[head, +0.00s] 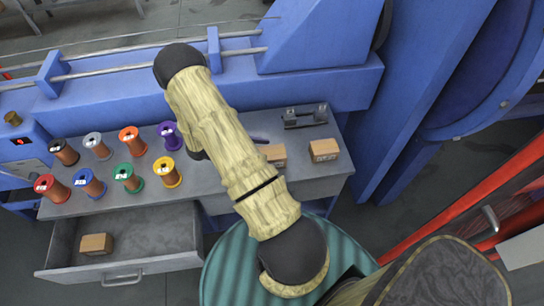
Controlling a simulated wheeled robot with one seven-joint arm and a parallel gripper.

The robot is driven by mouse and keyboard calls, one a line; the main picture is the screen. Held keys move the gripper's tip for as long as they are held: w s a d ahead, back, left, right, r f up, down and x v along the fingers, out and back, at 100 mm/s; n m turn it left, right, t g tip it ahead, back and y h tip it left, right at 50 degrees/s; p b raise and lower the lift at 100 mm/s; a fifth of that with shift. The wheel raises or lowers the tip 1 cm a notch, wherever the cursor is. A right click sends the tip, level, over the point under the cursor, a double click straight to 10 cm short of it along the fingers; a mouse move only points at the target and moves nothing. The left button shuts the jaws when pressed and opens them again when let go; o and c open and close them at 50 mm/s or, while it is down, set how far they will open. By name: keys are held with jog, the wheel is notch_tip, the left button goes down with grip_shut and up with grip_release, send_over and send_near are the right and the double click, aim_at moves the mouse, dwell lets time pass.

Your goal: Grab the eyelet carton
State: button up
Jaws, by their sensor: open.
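Three small brown cartons are in the head view, and I cannot tell from their labels which is the eyelet carton. One carton (324,150) stands at the right end of the grey bench top, with dark marks on its front. A second carton (274,155) is just left of it, partly covered by my arm. A third carton (96,244) lies inside the open drawer. My arm crosses the bench from lower right to upper left. My gripper is not visible; the arm hides what is under it.
Several coloured wire spools (87,183) stand in two rows on the left of the bench (222,200). A dark metal fixture (304,117) sits behind the right carton. The open drawer (150,232) juts out at lower left. Blue machine frames border the back and right.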

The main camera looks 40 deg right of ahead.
aim_at(269, 152)
jog(key=x, duration=0.4)
jog(key=shift+w, duration=0.15)
jog(key=c, duration=1.3)
jog(key=shift+o, duration=0.2)
jog(key=shift+r, duration=0.1)
notch_tip(269, 152, up, 10)
jog(key=shift+f, duration=0.1)
